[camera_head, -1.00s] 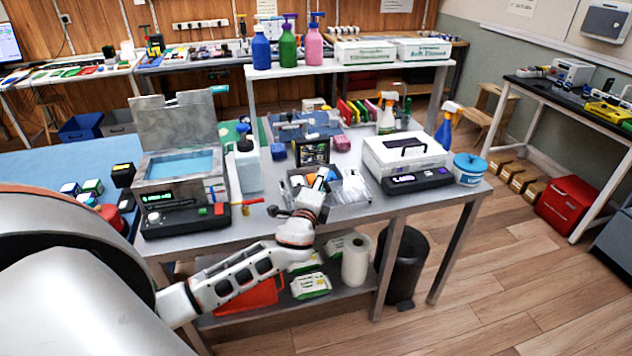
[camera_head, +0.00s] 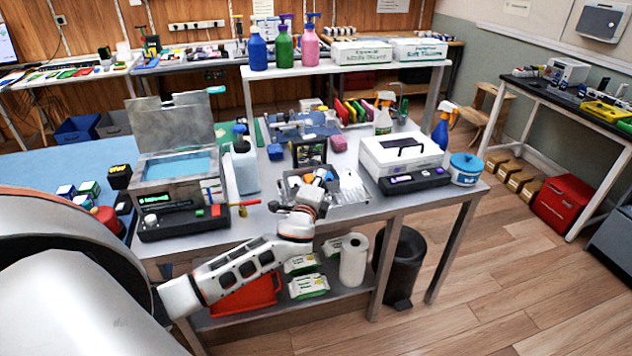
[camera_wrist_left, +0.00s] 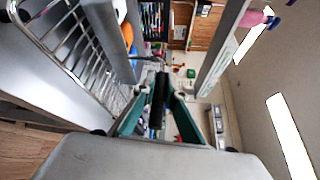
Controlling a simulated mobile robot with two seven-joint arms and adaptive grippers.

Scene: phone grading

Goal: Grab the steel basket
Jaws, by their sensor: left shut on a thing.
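The steel basket (camera_head: 352,188) is a shiny wire basket on the grey steel table, right of my left gripper in the head view. In the wrist view its wire side (camera_wrist_left: 78,50) fills the upper left. My left gripper (camera_head: 321,178) is at the basket's left side, with its arm reaching in over the table's front edge. The exact contact is hard to make out. My right gripper is not in view.
An ultrasonic-type steel bath (camera_head: 180,165) with an open lid stands left on the table. A white case (camera_head: 402,155) stands close on the right. A raised shelf (camera_head: 350,69) spans the back.

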